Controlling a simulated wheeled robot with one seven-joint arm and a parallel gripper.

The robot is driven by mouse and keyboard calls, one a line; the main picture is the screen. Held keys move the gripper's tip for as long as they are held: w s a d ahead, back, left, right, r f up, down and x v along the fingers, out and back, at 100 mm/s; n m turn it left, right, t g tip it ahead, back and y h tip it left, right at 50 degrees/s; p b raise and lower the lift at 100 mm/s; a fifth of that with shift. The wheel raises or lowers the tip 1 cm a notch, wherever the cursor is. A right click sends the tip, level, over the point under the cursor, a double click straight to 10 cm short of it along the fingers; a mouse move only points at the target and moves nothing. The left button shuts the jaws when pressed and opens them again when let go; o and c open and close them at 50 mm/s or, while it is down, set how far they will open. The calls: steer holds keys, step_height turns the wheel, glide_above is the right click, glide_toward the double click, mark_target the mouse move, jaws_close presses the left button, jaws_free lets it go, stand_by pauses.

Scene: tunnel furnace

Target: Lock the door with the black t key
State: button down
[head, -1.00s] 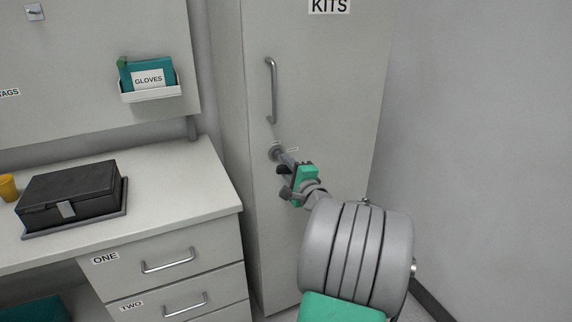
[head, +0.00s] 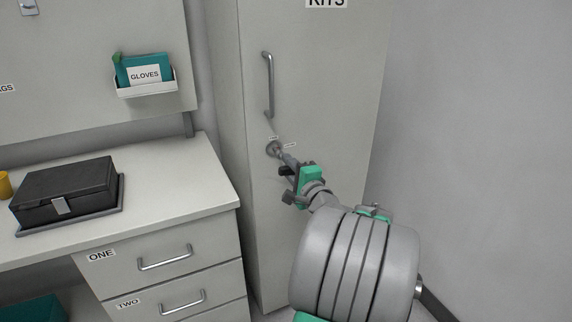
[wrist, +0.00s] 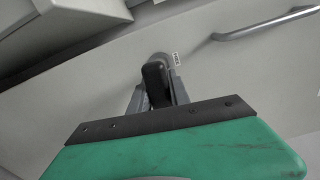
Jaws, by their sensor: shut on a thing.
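The tall grey cabinet door (head: 320,100) is shut flush as far as I can see. Its round lock (head: 273,148) sits below the vertical handle, with small labels beside it. My gripper (head: 287,162) is in front of the lock, pointing at it. In the wrist view the black key's handle (wrist: 156,82) stands between the two grey fingers of my gripper (wrist: 158,92), which are shut on it. A grey shaft shows between gripper and lock in the head view. I cannot tell whether the key's tip is inside the lock.
The door's metal handle (head: 268,84) is just above the lock; it also shows in the wrist view (wrist: 265,27). A workbench (head: 175,175) with drawers stands at left, carrying a black case (head: 65,188). A bare wall is at right.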

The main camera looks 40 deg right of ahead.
steer(key=v, duration=0.4)
stand_by(0.4)
